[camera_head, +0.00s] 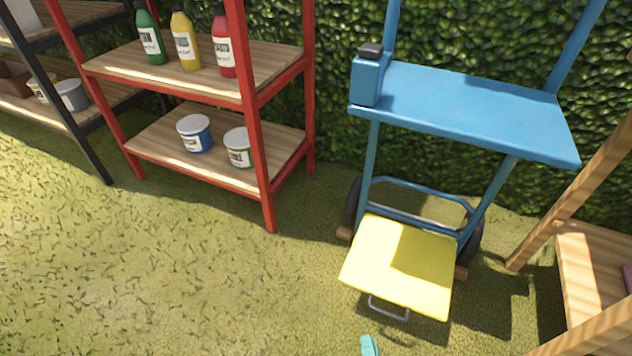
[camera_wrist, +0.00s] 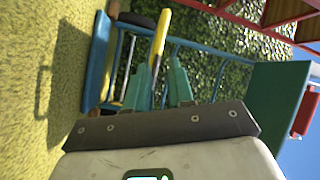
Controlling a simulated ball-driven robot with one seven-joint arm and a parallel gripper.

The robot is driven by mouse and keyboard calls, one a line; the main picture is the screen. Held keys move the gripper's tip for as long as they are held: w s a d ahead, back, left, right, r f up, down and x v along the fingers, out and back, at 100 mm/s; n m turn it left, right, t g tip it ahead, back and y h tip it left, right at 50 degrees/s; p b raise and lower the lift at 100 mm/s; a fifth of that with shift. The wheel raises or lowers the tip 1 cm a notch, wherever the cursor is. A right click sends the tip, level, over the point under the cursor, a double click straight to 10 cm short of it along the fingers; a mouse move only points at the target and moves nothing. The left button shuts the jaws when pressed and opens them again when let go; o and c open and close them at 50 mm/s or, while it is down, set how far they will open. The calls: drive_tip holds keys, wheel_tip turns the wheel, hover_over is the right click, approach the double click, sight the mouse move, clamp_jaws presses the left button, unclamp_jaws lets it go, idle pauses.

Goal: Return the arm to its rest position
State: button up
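My gripper shows in the wrist view (camera_wrist: 160,72) with two teal fingers spread apart and a gap between them. A yellow, bar-like thing lies beyond the fingers in that view, near the left finger. I see nothing clearly clamped between them. In the head view only a small teal fingertip (camera_head: 369,346) shows at the bottom edge, in front of the hand truck. The rest of my arm is out of that view.
A blue hand truck (camera_head: 470,103) with a yellow lower plate (camera_head: 386,283) stands before a hedge (camera_head: 470,35). A red shelf (camera_head: 257,150) with bottles and tubs is left. A wooden frame (camera_head: 590,245) is right. Grass (camera_head: 150,260) at front left is clear.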

drive_tip(key=s+d+r+n+g+h+p, duration=0.2)
drive_tip(key=s+d+r+n+g+p, duration=0.2)
drive_tip(key=s+d+r+n+g, duration=0.95)
drive_tip(key=s+r+m+g+p, duration=0.1)
drive_tip(key=s+r+p, duration=0.1)
drive_tip(key=r+p, duration=1.6)
drive_tip(key=s+r+m+g+p, duration=0.1)
drive_tip(key=s+r+g+p, duration=0.1)
drive_tip(key=r+p, duration=1.7)
wheel_tip(320, 180, up, 5)
drive_tip(key=shift+s+d+f+p, duration=0.15)
drive_tip(key=shift+d+p, duration=0.05)
drive_tip(key=shift+p, duration=0.1)
drive_tip(key=shift+f, duration=0.1)
